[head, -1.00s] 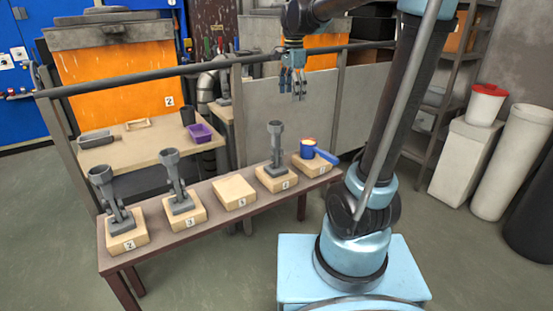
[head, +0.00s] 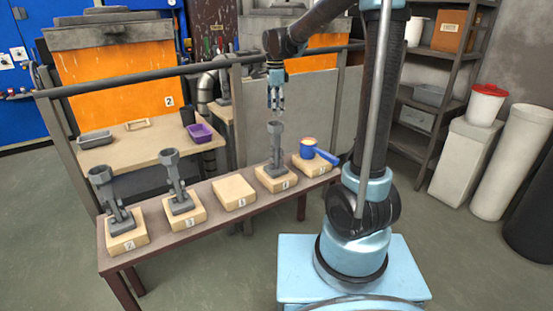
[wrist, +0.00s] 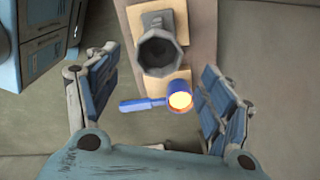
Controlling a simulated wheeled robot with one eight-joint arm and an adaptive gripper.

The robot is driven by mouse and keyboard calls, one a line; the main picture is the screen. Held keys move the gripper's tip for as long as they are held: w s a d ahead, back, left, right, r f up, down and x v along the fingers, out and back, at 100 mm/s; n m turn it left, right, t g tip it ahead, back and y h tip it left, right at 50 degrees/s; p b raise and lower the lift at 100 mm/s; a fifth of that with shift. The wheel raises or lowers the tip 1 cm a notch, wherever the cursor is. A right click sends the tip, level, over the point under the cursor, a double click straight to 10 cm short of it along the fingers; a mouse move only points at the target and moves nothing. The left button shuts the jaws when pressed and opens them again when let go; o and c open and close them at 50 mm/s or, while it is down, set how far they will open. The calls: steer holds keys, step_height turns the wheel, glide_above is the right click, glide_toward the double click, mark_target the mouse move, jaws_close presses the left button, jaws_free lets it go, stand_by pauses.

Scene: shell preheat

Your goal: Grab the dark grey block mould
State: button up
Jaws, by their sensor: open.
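A grey upright piece with a wide octagonal cup-like top (head: 275,140) stands on a numbered wooden block (head: 290,182). Similar grey pieces stand on two blocks to the left, one in the middle (head: 177,185) and one at the far left (head: 112,195). I cannot tell which one the words "dark grey block mould" mean. My gripper (head: 276,106) is open and empty, pointing down just above the right-hand grey piece, apart from it. In the wrist view, that piece's hollow top (wrist: 158,55) lies between and beyond my spread fingers (wrist: 160,75). Its base is mostly hidden there.
An empty block (head: 233,192) lies left. A rail (head: 200,68) runs behind. A back bench holds a purple tray (head: 199,133).

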steer(key=shift+f, duration=4.25)
jaws_close()
steer(key=shift+r, duration=0.1)
